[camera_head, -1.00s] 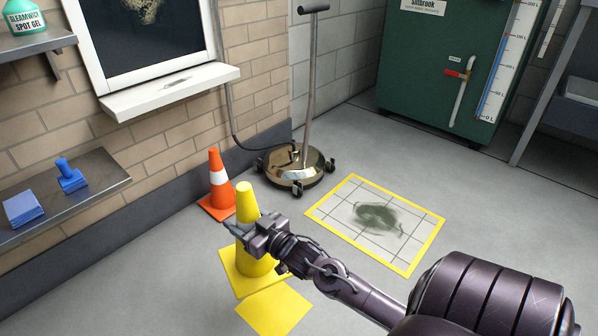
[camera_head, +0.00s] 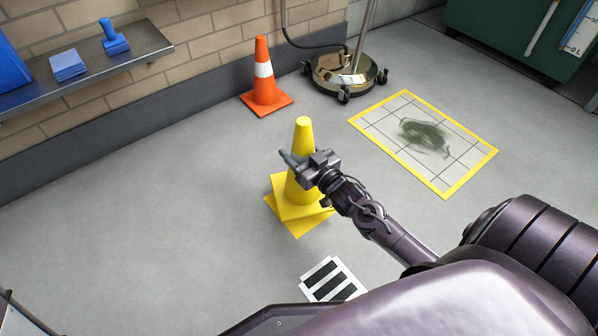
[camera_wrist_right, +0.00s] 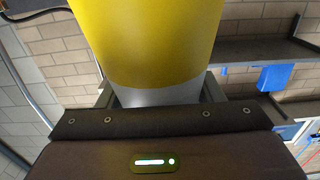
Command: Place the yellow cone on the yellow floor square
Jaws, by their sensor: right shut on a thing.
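The yellow cone (camera_head: 303,133) is upright, with a square base plate. My right gripper (camera_head: 297,163) is shut around its middle from the right. The cone's yellow body (camera_wrist_right: 150,35) fills the top middle of the right wrist view, between the fingers. The yellow floor square (camera_head: 298,232) lies under the cone's base and is mostly hidden by it; its near corner and a strip at the right show. The base looks turned relative to the square. I cannot tell whether the base touches the floor. My left gripper is not in view.
An orange cone (camera_head: 264,85) with a white band stands behind, near the wall. A floor machine (camera_head: 345,75) is farther back. A yellow-bordered grid panel with a dark stain (camera_head: 424,138) lies to the right. A black-and-white striped marker (camera_head: 330,281) lies nearer me. Floor at left is clear.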

